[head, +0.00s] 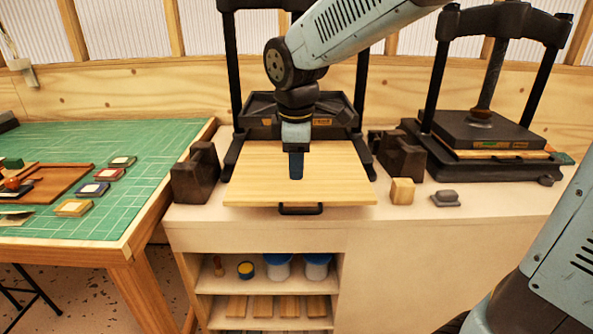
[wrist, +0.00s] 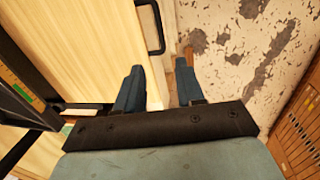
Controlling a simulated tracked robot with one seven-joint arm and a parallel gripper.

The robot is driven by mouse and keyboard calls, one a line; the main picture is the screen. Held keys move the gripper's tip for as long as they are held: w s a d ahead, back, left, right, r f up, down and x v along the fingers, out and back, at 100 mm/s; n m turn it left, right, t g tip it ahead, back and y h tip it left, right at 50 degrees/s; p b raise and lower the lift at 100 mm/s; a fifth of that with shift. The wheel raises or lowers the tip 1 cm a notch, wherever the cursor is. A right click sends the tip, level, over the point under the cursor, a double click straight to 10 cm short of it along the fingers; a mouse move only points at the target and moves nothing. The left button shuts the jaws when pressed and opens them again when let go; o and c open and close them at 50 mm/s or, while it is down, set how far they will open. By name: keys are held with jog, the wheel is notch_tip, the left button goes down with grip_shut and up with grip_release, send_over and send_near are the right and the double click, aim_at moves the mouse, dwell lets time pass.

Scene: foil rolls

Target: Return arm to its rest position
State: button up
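My gripper (head: 296,165) hangs in front of the middle press, over the pale wooden board (head: 247,180) that has a black handle (head: 301,210) at its front edge. In the wrist view the two blue fingers of my gripper (wrist: 158,88) stand apart with nothing between them. The board's edge and its handle (wrist: 153,28) show beyond the fingers there. My arm (head: 350,30) reaches in from the upper right.
A black press (head: 232,70) frames the board, and a second press (head: 490,130) stands at right. Dark blocks (head: 196,175), a small wooden block (head: 402,191) and a grey piece (head: 445,198) lie on the bench. A green-matted table (head: 150,150) is at left.

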jog(key=shift+r, duration=0.1)
jog(key=s+d+r+m+t, duration=0.1)
jog(key=s+d+r+m, duration=0.1)
jog(key=s+d+m, duration=0.4)
jog(key=s+d+r+m+t, duration=0.2)
jog(key=s+d+m, duration=0.5)
jog(key=d+m, duration=0.4)
jog(key=d, duration=0.4)
jog(key=shift+r+t, duration=0.15)
jog(key=shift+t, duration=0.15)
